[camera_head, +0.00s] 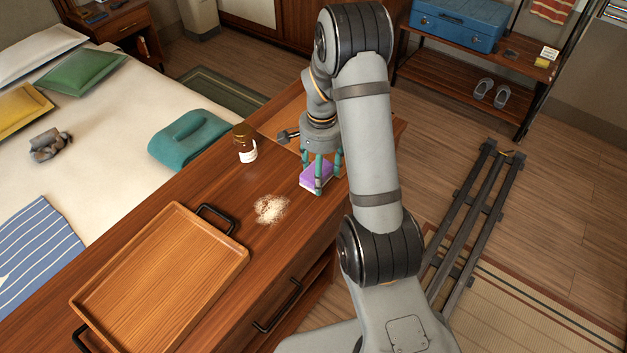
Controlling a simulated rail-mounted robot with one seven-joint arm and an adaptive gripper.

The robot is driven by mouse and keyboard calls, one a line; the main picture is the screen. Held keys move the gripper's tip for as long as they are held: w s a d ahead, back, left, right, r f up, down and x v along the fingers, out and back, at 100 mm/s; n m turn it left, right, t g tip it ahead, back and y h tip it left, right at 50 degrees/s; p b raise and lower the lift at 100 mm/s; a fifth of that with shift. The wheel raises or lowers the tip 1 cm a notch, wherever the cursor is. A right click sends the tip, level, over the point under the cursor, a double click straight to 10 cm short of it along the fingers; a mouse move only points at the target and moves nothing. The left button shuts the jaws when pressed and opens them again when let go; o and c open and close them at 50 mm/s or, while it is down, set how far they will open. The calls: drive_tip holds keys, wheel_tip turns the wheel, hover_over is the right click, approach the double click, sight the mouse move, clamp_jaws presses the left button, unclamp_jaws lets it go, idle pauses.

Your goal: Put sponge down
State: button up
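A purple sponge with a pale layer (315,179) is at the right part of the wooden counter top, near its front edge. My gripper (323,172) points down over it, with its teal fingers against the sponge's sides. The gripper looks shut on the sponge. The sponge is at or very close to the counter surface; I cannot tell whether it touches. My arm partly hides the area to the right of the sponge.
A pile of pale crumbs (270,208) lies left of the sponge. A wooden tray (165,285) with black handles covers the counter's left part. The bed (115,150) adjoins the counter's far side.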

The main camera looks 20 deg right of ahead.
drive_tip(key=shift+w+a+f, duration=0.55)
drive_tip(key=shift+a, duration=0.2)
drive_tip(key=shift+f, duration=0.2)
drive_tip(key=shift+f+p, duration=0.5)
drive_tip(key=shift+f, duration=1.35)
drive_tip(key=shift+f, duration=0.2)
drive_tip(key=o, duration=1.1)
drive_tip(key=shift+r, duration=0.1)
